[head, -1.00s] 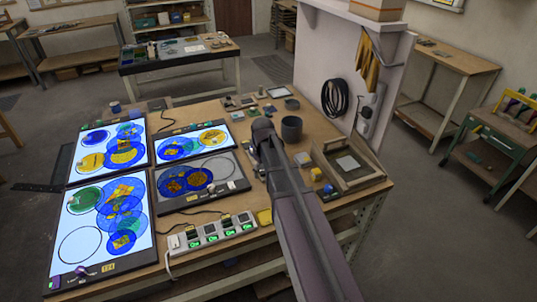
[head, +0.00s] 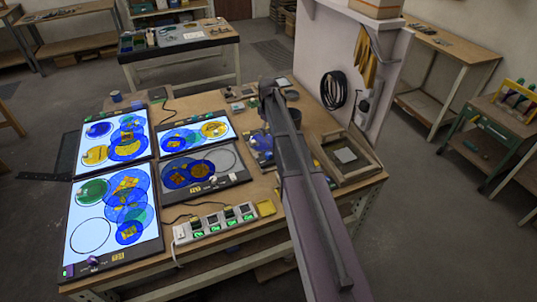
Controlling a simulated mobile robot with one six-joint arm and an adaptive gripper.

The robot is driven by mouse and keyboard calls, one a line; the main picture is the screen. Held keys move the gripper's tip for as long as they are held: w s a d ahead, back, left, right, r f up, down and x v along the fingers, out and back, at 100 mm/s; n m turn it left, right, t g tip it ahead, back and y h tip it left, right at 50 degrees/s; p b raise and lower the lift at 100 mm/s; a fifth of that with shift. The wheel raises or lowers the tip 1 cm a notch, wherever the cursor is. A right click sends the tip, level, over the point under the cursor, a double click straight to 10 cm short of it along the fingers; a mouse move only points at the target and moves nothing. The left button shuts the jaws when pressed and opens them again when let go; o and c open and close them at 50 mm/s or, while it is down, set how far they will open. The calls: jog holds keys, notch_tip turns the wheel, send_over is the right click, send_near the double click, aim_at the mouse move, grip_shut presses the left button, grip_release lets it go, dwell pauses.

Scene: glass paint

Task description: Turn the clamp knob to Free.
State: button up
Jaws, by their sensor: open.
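My arm reaches in from the bottom right, and its dark far end with my gripper (head: 267,88) is over the back right of the workbench. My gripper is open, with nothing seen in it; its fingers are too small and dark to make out. A purple knob (head: 93,262) is at the front edge of the near left lit panel (head: 78,262). A small pale knob (head: 213,181) is on the unlit dark panel (head: 222,179). I cannot read either knob's marking or tell which is the clamp knob. My gripper is well apart from both.
Lit panels with coloured glass discs cover the bench's left side. A power strip (head: 216,224) with green lights lies at the front.

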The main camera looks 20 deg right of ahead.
aim_at(269, 153)
jog(key=shift+f, duration=0.15)
notch_tip(269, 153, down, 13)
jog(key=b, duration=1.3)
jog(key=shift+f, duration=0.2)
jog(key=shift+b, duration=0.3)
grip_shut()
